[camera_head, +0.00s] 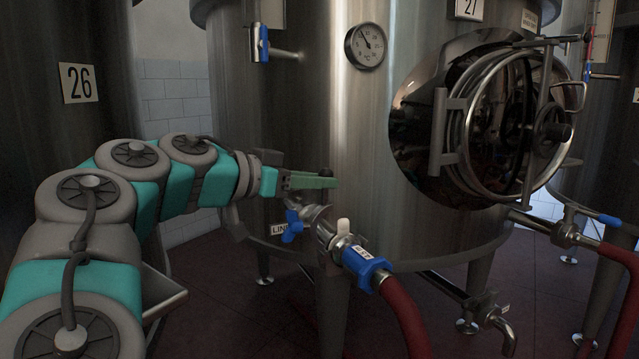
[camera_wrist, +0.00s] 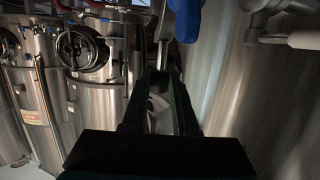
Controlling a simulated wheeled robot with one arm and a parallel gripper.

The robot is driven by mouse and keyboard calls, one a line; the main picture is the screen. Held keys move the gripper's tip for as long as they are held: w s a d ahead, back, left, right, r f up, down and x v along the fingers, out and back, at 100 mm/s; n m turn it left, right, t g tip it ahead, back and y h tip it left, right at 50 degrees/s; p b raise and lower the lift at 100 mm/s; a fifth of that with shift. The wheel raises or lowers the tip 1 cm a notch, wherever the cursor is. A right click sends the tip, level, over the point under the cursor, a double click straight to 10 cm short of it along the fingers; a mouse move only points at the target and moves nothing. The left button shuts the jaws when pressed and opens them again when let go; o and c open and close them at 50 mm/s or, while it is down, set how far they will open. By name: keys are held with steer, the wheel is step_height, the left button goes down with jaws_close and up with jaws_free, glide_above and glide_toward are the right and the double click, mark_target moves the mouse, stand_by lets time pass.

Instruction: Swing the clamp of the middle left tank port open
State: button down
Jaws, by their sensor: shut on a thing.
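The port on the front of tank 27 has a metal fitting, a blue valve handle (camera_head: 291,226) and a clamp with a white knob (camera_head: 343,226). A blue hose coupling (camera_head: 362,266) sits below it. My gripper (camera_head: 322,181) reaches in from the left, just above the fitting, with its green fingers close together. In the wrist view my gripper (camera_wrist: 161,80) is shut on a small part, mostly hidden between the dark fingers; I cannot tell whether it belongs to the clamp. A blue part (camera_wrist: 187,18) shows just ahead.
A red hose (camera_head: 408,318) hangs from the coupling. The round hatch (camera_head: 510,125) stands out from the tank to the right, with a gauge (camera_head: 366,46) up left of it. A second red hose (camera_head: 622,262) is at the far right. Other tanks (camera_wrist: 100,105) show in the wrist view.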

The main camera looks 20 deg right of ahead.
steer(key=c, duration=0.7)
jaws_free()
steer(key=shift+d, duration=0.1)
